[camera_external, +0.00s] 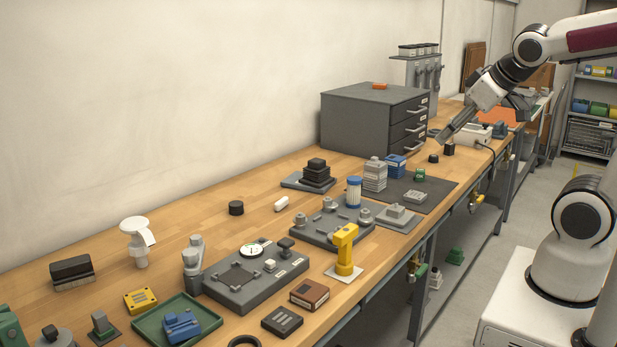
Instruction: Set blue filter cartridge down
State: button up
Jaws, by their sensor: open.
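A blue-and-white cylinder that looks like the blue filter cartridge (353,192) stands upright at the back of a grey fixture plate (318,233) near the middle of the bench. My gripper (444,137) is at the upper right, beside the grey drawer cabinet, and points down toward the bench. It is open and nothing shows between its fingers. It is well apart from the cartridge, behind and to the right of it. The exact gap between its fingertips is hard to see.
A grey stacked block (375,175) and a blue ribbed block (396,166) stand right of the cartridge, by a dark mat (440,188). The drawer cabinet (350,125) stands behind. A yellow tool (345,250) stands in front. Bare wood (215,240) lies to the left.

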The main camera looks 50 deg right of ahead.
jog(key=s+a+f+g+y, duration=0.2)
jog(key=s+a+f, duration=0.1)
jog(key=s+a, duration=0.4)
jog(key=shift+s, duration=1.05)
